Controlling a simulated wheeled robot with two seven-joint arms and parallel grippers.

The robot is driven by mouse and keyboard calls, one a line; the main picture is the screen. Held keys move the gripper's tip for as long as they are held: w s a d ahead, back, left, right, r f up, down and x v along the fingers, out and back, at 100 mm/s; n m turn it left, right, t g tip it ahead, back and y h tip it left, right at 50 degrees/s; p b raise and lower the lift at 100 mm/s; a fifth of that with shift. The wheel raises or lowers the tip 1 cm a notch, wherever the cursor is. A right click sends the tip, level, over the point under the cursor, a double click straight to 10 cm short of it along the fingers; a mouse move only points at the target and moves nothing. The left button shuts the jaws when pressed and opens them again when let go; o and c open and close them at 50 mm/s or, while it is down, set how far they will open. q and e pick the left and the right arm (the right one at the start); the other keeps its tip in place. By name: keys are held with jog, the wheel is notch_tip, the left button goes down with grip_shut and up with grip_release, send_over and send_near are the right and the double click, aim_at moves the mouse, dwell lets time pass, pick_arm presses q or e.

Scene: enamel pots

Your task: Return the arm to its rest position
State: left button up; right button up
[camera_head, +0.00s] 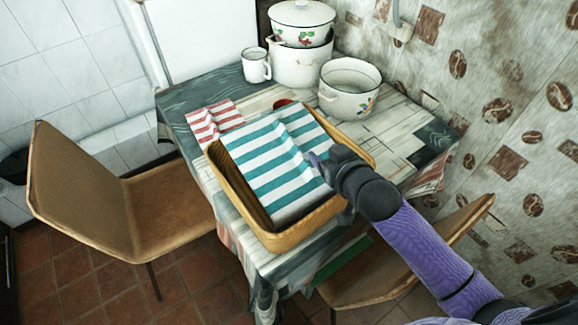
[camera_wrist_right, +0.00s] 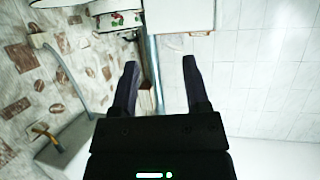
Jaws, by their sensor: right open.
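My right gripper (camera_head: 318,160) reaches in from the lower right and hangs over the right part of a wooden tray (camera_head: 222,183). In the right wrist view its two fingers (camera_wrist_right: 159,66) are apart with nothing between them. A teal-and-white striped cloth (camera_head: 272,165) lies in the tray, close to the gripper. I cannot tell whether the fingertips touch the cloth. My left gripper does not show.
The tray rests on a small table (camera_head: 195,90) with a red-striped cloth (camera_head: 212,120), a white mug (camera_head: 256,65), an open enamel pot (camera_head: 345,103) and stacked lidded pots (camera_head: 302,60). A patterned wall stands right. Chairs (camera_head: 75,190) flank the table.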

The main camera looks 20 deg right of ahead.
jog(key=v, duration=0.3)
